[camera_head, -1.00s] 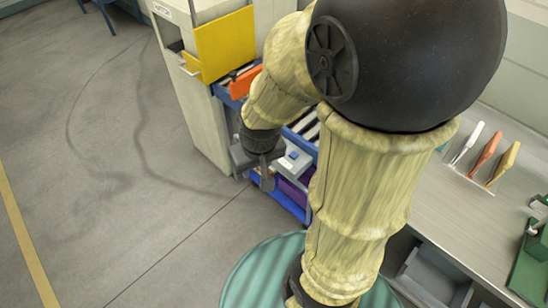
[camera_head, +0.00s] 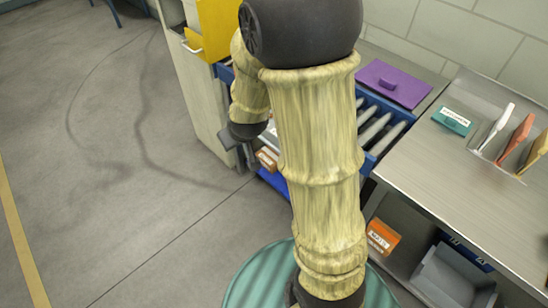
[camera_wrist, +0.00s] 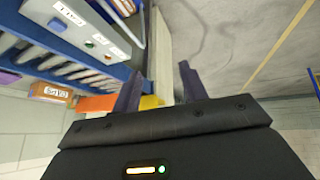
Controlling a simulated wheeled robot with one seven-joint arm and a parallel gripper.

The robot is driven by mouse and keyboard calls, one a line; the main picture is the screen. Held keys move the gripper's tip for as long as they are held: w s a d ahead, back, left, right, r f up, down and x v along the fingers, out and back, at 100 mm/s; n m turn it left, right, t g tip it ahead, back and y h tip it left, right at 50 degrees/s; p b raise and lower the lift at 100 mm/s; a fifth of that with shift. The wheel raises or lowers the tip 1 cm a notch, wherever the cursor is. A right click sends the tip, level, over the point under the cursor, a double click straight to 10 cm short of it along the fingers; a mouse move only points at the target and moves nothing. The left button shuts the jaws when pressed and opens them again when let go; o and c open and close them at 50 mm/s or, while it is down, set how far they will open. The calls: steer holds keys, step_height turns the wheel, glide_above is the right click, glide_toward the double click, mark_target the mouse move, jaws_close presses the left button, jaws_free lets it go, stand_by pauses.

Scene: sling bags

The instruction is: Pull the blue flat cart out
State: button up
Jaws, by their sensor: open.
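A low, flat blue surface (camera_head: 272,181) shows near the floor under the blue roller frame, between the cabinet and my arm; it looks like the blue flat cart, mostly hidden by my arm. My gripper (camera_head: 240,156) is open and empty, above the floor at the left of that blue surface, apart from it as far as I can tell. In the wrist view my gripper (camera_wrist: 158,86) has its two dark fingers spread with nothing between them. I cannot pick out the cart surely in the wrist view.
The blue roller frame (camera_head: 405,118) stands at the bench's left end, with a purple panel (camera_head: 393,83) behind. A grey control box (camera_wrist: 92,28) is close to my fingers. A cabinet with a yellow drawer (camera_head: 218,28) stands behind. The floor at left (camera_head: 120,200) is clear.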

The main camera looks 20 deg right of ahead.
steer(key=w+d+f+n+t+h+b, duration=0.1)
steer(key=w+f+b, duration=0.35)
steer(key=f, duration=0.25)
steer(key=w+d+f+n+t+h+b, duration=0.1)
steer(key=w+f+t+b, duration=0.1)
steer(key=w+f+b, duration=0.35)
steer(key=d+f+n+t+h+b, duration=0.1)
steer(key=f+h+b, duration=0.3)
steer(key=f+b, duration=0.5)
steer(key=w+d+f+n+t+h+b, duration=0.1)
steer(key=d+f+n+h+b, duration=0.1)
steer(key=f+b, duration=0.7)
steer(key=w+d+f+n+t+h+b, duration=0.1)
steer(key=f+h+b, duration=0.5)
steer(key=f, duration=0.7)
steer(key=d+n+t+b, duration=0.1)
steer(key=d+b, duration=0.1)
steer(key=shift+f+b, duration=0.2)
steer(key=shift+b, duration=0.2)
steer(key=shift+d, duration=0.15)
steer(key=b+x, duration=0.4)
steer(key=x, duration=1.2)
steer(key=shift+d+b, duration=0.2)
steer(key=shift+b, duration=0.2)
steer(key=shift+w+d+r, duration=0.2)
steer(key=shift+w+d, duration=0.2)
steer(key=shift+w, duration=0.05)
